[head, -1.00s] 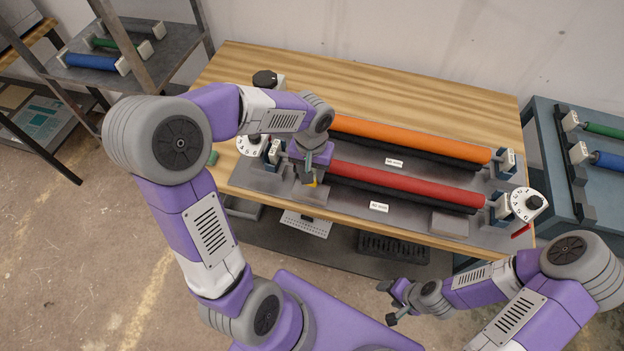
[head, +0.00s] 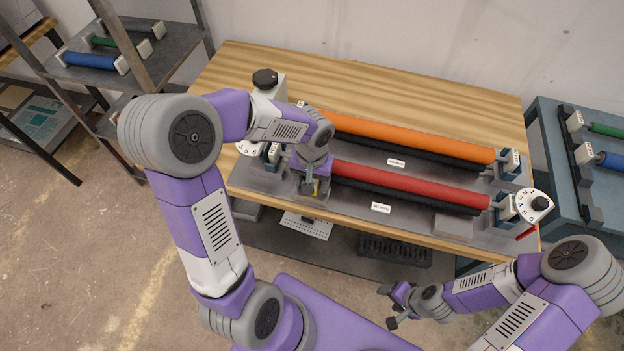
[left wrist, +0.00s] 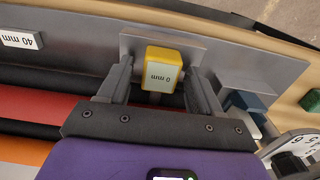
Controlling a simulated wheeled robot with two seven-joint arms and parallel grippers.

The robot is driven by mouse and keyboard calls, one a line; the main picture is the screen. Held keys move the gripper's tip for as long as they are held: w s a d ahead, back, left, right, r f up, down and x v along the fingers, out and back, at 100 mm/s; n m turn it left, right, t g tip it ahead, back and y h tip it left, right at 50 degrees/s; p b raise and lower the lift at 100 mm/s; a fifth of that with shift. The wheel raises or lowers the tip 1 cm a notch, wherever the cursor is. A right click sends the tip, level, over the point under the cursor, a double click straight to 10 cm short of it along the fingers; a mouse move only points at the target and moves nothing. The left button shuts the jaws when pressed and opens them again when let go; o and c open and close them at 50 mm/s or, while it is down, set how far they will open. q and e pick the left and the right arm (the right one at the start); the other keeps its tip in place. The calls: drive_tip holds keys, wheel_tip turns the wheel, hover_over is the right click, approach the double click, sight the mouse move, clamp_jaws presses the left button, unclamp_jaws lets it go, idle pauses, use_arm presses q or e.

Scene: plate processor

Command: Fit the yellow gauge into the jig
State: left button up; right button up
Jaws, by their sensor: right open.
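The yellow gauge (left wrist: 162,68), a small block with a white "0 mm" face, sits between the fingers of my left gripper (left wrist: 160,72). My right gripper (head: 387,304) is open and empty in front of the bench.
A red roller (head: 410,186) and an orange roller (head: 410,138) lie across the bench beside my left gripper. A numbered dial (head: 530,208) stands at right, a black knob (head: 265,78) at back left. The wooden back of the bench (head: 400,92) is clear.

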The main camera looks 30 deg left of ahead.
use_arm(q)
drive_tip(key=shift+r+p, duration=0.45)
wheel_tip(320, 180, up, 12)
drive_tip(key=p, duration=0.2)
drive_tip(key=shift+p, duration=0.4)
drive_tip(key=shift+f, duration=0.1)
